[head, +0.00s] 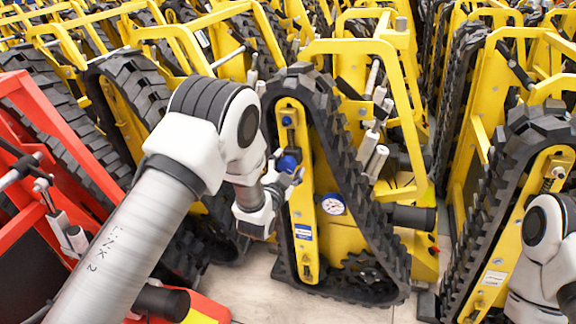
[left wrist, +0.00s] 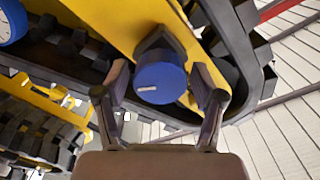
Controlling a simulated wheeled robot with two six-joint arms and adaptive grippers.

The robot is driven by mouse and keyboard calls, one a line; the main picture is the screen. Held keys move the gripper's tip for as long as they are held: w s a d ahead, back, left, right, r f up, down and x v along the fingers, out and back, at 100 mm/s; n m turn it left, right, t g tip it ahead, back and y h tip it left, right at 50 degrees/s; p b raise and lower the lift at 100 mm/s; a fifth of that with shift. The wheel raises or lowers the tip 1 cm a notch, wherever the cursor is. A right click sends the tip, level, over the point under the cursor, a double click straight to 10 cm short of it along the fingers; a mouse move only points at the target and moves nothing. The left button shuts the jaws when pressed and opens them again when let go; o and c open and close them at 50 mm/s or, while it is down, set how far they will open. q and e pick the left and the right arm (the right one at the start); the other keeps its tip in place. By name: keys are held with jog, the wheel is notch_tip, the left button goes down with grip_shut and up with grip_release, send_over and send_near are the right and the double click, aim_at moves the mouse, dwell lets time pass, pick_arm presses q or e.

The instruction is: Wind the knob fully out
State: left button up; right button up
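The blue knob (head: 288,163) is on the yellow side plate of the black-tracked carrier in the middle of the head view. In the left wrist view the knob (left wrist: 160,84) is a blue cylinder with a small white mark, in front of a dark mount. My left gripper (head: 293,177) is at the knob. In the left wrist view its two fingers (left wrist: 160,80) are spread, one on each side of the knob, with narrow gaps beside it. My right gripper is out of view; only part of my right arm shows at the right edge.
A round white gauge (head: 333,204) sits on the same plate, right of and below the knob. The black track (head: 345,165) runs close around the plate. A red carrier (head: 60,130) stands at the left, and yellow carriers crowd the back. Some pale floor (head: 262,290) shows in front.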

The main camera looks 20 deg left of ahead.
pick_arm(q)
jog(key=c, duration=0.8)
jog(key=shift+o, duration=0.2)
jog(key=n, duration=0.2)
jog(key=shift+a+r+n+p, duration=0.1)
jog(key=shift+r+n+p, duration=0.05)
jog(key=shift+n+p, duration=0.2)
jog(key=shift+n, duration=1.05)
jog(key=o, duration=1.2)
jog(key=shift+c, duration=0.2)
jog(key=s, duration=1.2)
jog(key=shift+a, duration=0.2)
